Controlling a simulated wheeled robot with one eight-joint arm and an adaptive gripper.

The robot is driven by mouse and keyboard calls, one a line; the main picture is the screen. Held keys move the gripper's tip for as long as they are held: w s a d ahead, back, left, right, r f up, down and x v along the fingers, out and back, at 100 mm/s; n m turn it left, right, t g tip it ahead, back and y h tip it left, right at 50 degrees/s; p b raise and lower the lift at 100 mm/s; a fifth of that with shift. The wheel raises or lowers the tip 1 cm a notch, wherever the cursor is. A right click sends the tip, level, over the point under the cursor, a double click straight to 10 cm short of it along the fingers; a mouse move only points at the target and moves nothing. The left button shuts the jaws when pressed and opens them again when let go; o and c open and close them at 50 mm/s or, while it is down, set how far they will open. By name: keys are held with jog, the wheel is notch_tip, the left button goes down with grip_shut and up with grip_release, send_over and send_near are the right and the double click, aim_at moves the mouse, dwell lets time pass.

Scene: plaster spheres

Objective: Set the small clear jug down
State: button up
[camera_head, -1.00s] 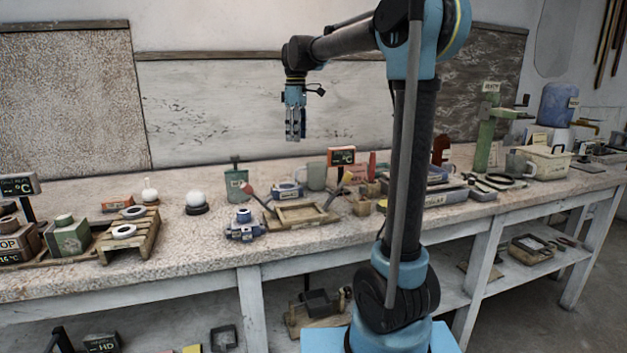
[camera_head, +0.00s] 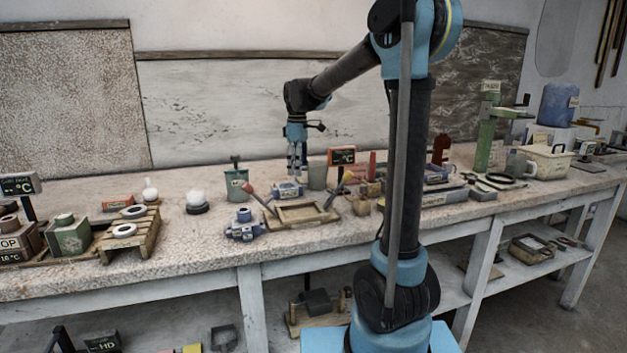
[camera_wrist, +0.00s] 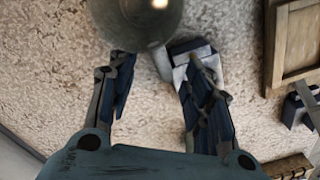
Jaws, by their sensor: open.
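My gripper (camera_head: 296,170) hangs fingers-down low over the back of the bench. In the wrist view its two fingers (camera_wrist: 155,100) stand apart with nothing held between them. A small grey-green, see-through jug (camera_head: 318,175) stands upright on the bench just right of my gripper. A round, glossy grey shape (camera_wrist: 138,18) at the top of the wrist view appears to be this jug, just beyond the fingertips. Its handle is not clear to see, and I cannot tell whether a finger touches it.
A blue block with a pale top (camera_head: 288,191) lies close in front of my gripper; a wooden tray (camera_head: 303,213) is nearer the edge. A green container (camera_head: 236,186) stands left, a red-framed display (camera_head: 342,156) right. Another jug (camera_head: 515,163) stands far right.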

jog(key=shift+f, duration=0.3)
jog(key=shift+c, duration=0.2)
grip_shut()
